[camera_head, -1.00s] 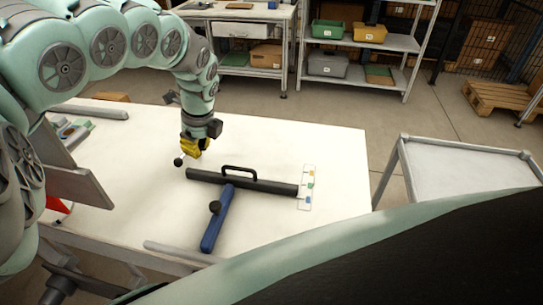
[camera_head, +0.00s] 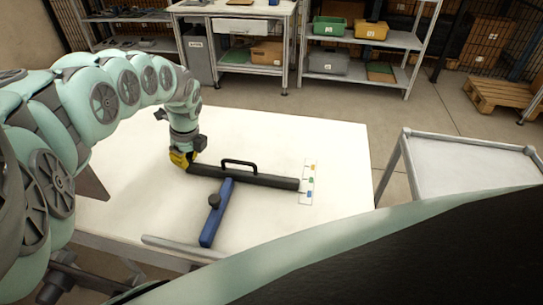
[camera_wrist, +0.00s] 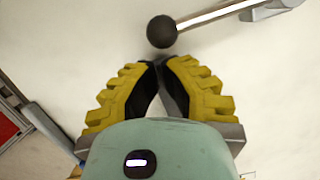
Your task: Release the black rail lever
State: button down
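The black rail (camera_head: 255,178) lies across the white table, with a black arched handle (camera_head: 240,162) on top. In the wrist view, a lever with a black ball knob (camera_wrist: 162,31) and a pale metal rod (camera_wrist: 215,14) runs up to a grey block at the top right. My gripper (camera_head: 182,164), with yellow fingers, is low by the rail's left end. In the wrist view, the fingertips (camera_wrist: 159,62) meet with nothing between them, and the knob is just beyond them, apart in the picture. In the head view the gripper hides the knob.
A blue rail (camera_head: 215,215) with a black knob (camera_head: 214,200) reaches forward from the black rail. A white strip with coloured marks (camera_head: 308,182) lies at the black rail's right end. A grey bar (camera_head: 180,247) lies at the front edge. The table's back right (camera_head: 320,138) is clear.

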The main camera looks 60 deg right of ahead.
jog(key=shift+w, duration=0.1)
dwell(0.4)
jog(key=shift+w+a, duration=0.25)
jog(key=shift+a, duration=0.05)
